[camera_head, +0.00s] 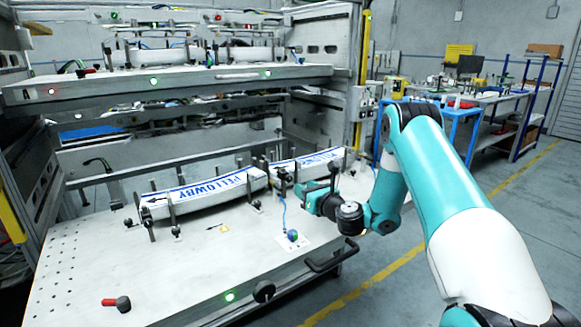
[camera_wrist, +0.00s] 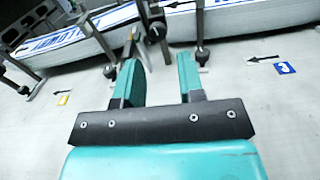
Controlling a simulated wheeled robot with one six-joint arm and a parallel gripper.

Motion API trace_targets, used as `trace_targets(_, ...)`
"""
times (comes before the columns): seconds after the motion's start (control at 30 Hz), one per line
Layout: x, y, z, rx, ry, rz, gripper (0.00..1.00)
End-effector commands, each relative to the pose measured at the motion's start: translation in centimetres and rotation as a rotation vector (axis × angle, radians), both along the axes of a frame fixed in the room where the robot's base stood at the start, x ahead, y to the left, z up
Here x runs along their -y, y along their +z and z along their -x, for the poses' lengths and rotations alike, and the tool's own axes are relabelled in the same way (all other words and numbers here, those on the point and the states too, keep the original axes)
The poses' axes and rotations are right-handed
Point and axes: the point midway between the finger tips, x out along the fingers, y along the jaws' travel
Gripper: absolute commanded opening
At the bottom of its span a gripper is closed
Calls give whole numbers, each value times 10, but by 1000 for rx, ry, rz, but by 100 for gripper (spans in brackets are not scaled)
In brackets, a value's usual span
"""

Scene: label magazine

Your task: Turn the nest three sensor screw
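My gripper (camera_head: 310,191) is over the right part of the white lower shelf, beside the label stacks. In the wrist view my gripper (camera_wrist: 160,78) is open, with nothing visible between its two teal fingers. A small black knob on a post (camera_wrist: 110,72) stands just left of the left finger, and another black post with a round foot (camera_wrist: 203,55) shows beyond the right finger. A blue tag with a white mark (camera_wrist: 284,68) and a black arrow lies at the right. I cannot tell which part is the nest three sensor screw.
A PELLOWBY label stack (camera_head: 205,193) and a second stack (camera_head: 305,167) lie between upright posts. A yellow tag (camera_head: 222,228) lies in front. A blue-green round part (camera_head: 292,236) sits on a white plate. A red-handled lever (camera_head: 117,303) lies front left. The shelf front is mostly clear.

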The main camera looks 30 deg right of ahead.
Motion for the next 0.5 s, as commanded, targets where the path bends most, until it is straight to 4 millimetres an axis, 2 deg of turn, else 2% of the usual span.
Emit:
trace_targets(0.03, 0, 8, -2, -2, 1, -2, 36)
trace_targets(0.5, -4, 6, -17, -2, 1, -1, 36)
